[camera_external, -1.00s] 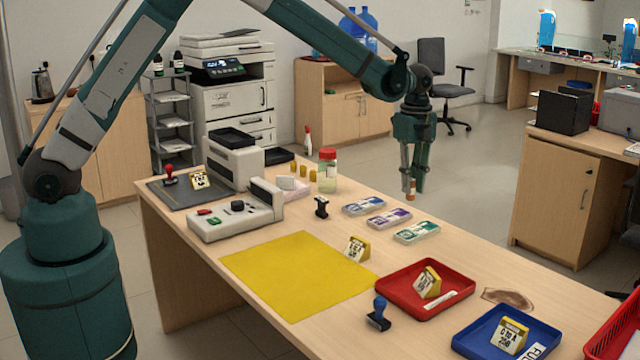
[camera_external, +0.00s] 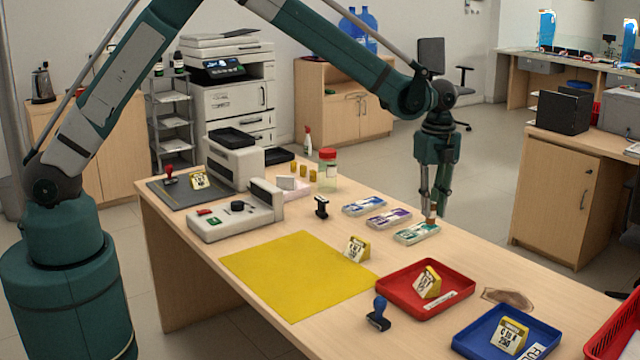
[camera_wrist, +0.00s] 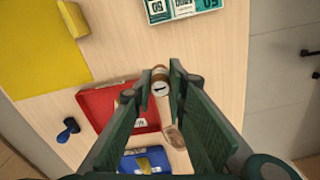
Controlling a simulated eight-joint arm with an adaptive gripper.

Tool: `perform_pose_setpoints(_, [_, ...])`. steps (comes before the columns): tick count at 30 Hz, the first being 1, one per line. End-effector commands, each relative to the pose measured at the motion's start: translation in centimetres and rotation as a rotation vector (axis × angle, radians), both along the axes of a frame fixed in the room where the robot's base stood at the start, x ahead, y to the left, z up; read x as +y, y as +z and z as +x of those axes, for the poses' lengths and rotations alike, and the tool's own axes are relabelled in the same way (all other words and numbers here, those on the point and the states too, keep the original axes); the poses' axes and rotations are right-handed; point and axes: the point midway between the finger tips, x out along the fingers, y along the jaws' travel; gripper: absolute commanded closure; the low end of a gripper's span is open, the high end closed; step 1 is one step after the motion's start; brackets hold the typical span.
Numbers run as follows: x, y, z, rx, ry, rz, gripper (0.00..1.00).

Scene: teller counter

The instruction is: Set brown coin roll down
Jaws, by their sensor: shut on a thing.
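The brown coin roll (camera_external: 433,212) is held upright between the fingertips of my gripper (camera_external: 434,214), near the right end of the green-labelled case. In the wrist view the roll (camera_wrist: 160,85) shows end-on between the shut fingers (camera_wrist: 160,80), with its pale round end facing the camera. The fingers hide part of its side. I cannot tell how high its lower end is above the counter.
The green-labelled case (camera_external: 417,233) stands close by, with purple (camera_external: 389,218) and blue (camera_external: 363,206) cases to its left. A red tray (camera_external: 455,311), a blue tray (camera_external: 470,341) and a yellow mat (camera_external: 290,275) lie nearer. Bare counter (camera_external: 480,262) shows right of the green-labelled case.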

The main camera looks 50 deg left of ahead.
Motion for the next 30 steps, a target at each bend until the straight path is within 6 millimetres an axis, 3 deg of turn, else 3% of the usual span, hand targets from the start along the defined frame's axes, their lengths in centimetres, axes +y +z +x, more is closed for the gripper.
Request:
perform_pose_setpoints(15, [0.0, -5.7, 0.0, 0.0, 0.0, 0.0, 0.99])
perform_pose_setpoints(30, [0.0, -6.5, 0.0, 0.0, 0.0, 0.0, 0.99])
